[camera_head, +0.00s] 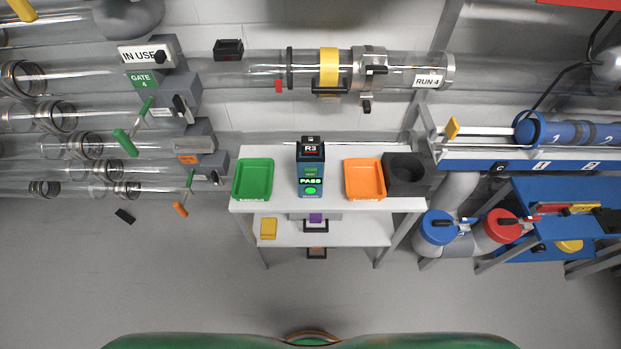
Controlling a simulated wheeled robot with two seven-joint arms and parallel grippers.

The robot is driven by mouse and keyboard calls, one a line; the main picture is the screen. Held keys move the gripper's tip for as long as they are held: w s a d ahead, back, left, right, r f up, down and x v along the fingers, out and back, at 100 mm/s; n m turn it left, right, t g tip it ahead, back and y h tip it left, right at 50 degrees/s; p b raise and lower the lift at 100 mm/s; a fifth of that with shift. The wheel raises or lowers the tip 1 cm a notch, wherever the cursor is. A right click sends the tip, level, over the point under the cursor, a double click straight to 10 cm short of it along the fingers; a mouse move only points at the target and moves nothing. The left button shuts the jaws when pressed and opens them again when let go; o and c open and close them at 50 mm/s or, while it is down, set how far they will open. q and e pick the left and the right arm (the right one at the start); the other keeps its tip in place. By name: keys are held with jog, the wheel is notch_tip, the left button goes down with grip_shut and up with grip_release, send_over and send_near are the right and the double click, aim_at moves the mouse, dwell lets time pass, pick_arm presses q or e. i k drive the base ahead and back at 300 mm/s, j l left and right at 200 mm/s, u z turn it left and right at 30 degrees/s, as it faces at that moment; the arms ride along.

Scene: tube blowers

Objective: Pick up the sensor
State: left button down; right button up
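No object in view is labelled as a sensor, so I cannot tell for certain which thing it is. A dark upright device (310,170) marked R3, with a green PASS display, stands at the middle of the white shelf table (328,205). Small dark items with a purple block (316,218) and an orange part (316,252) show on and below the lower shelf. A yellow block (268,228) lies on the lower shelf at left. Neither of my grippers is in view.
A green tray (253,179) and an orange tray (364,179) flank the device. A dark round-holed holder (406,170) is at the table's right end. Clear tubes with gates fill the left; a blue rack (520,163) is at right. The foreground floor is clear.

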aim_at(309, 145)
jog(key=i+j+z, duration=0.1)
jog(key=j+z, duration=1.2)
jog(key=k+j+z, duration=0.1)
jog(key=j+z, duration=0.3)
